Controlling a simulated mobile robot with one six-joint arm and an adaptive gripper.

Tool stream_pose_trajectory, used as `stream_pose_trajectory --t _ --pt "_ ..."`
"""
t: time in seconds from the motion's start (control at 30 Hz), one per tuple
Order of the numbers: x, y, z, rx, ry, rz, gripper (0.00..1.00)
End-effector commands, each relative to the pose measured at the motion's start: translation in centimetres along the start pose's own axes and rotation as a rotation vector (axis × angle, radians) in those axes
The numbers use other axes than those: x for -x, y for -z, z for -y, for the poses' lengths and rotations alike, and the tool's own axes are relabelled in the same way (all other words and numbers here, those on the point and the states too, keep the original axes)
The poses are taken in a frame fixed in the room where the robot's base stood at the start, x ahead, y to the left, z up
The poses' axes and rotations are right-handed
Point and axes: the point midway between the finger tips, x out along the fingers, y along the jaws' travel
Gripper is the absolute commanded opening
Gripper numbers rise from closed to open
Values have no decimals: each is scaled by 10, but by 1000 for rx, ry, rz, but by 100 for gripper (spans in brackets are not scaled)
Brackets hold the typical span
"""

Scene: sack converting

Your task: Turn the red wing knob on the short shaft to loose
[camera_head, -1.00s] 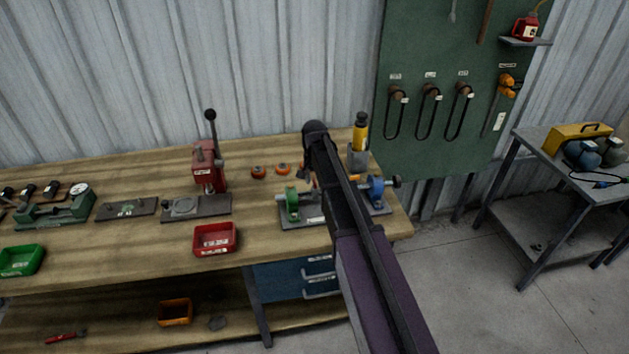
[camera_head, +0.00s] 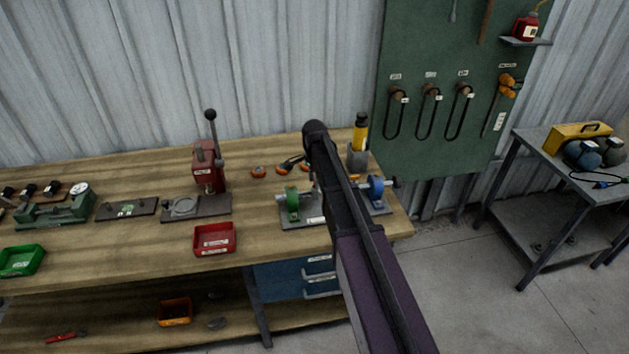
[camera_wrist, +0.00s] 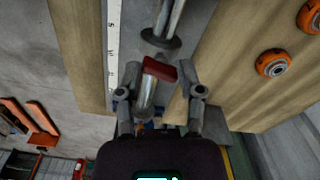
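The red wing knob (camera_wrist: 160,69) shows in the wrist view as a dark red bar across a bright metal shaft (camera_wrist: 147,94). My gripper (camera_wrist: 157,82) is open, with one finger on each side of the knob and visible gaps. I see no contact. A dark round collar (camera_wrist: 160,38) and more bright rod lie just beyond the knob. In the head view, the shaft fixture with its green block (camera_head: 292,202) and blue block (camera_head: 376,188) stands on the bench's right part. My arm hides its middle and the knob there.
Orange wheels (camera_head: 258,171) lie behind the fixture; two show in the wrist view (camera_wrist: 272,63). A red bin (camera_head: 215,239) and red press (camera_head: 206,168) are to the left. Open wood (camera_head: 150,255) lies along the front edge.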

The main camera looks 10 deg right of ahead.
Motion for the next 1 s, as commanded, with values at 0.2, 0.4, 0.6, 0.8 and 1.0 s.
stream_pose_trajectory --t 0.2,0.4,0.6,0.8,1.0 --pt "0 0 0 -144 0 0 47" --pt "0 0 0 -277 0 0 47" --pt "18 0 0 -308 0 0 47" --pt "35 0 0 -306 0 0 47" --pt "52 0 0 -305 0 0 47"
